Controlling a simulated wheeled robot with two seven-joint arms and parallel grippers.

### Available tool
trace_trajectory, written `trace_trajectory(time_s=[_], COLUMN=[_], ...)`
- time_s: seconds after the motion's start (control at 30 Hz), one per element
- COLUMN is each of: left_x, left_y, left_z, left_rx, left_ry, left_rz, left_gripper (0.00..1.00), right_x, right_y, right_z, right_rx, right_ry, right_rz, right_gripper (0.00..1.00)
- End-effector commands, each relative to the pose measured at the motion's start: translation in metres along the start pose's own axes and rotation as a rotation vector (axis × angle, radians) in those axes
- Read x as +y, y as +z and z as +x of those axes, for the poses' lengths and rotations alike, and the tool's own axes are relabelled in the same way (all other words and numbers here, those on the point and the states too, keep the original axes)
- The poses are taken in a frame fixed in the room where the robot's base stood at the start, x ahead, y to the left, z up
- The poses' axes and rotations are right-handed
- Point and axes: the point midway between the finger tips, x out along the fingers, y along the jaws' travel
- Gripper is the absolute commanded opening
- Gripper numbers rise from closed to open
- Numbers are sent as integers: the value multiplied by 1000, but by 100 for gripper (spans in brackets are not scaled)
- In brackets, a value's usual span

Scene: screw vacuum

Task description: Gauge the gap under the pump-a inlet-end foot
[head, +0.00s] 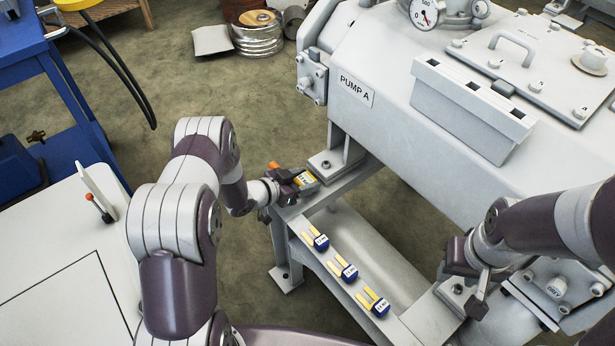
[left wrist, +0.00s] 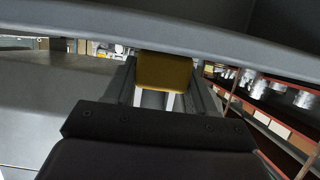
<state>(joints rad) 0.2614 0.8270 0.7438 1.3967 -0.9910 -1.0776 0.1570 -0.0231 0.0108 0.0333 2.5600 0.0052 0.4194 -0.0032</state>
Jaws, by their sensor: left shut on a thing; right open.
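Pump A (head: 356,90) is a large grey machine on a grey frame. One of its feet, with a bolt, (head: 326,163) rests on the frame near the left end. My left gripper (head: 294,183) is at the frame's corner beside this foot, shut on a small yellow-marked gauge (head: 306,179). In the left wrist view the gauge shows as a yellow block (left wrist: 163,72) with two pale prongs below it, under a grey beam. Whether it touches the foot cannot be told. My right gripper (head: 468,278) is open near the frame at the right.
A blue bench (head: 50,60) stands at upper left. Round metal parts (head: 258,38) lie on the floor behind.

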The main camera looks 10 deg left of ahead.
Motion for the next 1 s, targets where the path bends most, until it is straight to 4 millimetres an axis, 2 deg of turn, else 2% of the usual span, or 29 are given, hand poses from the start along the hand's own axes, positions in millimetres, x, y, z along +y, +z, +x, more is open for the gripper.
trace_trajectory(time_s=[0.7, 1.0], left_x=[0, 1], left_y=[14, 15], left_z=[-36, -38], left_rx=[0, 1], left_ry=[0, 1], left_rz=[-1, 0], left_gripper=[16, 16], right_x=[0, 0], right_y=[-2, -2], right_z=[-14, -14], right_rx=[0, 0], right_ry=[0, 0], right_rz=[0, 0], right_gripper=[43, 43])
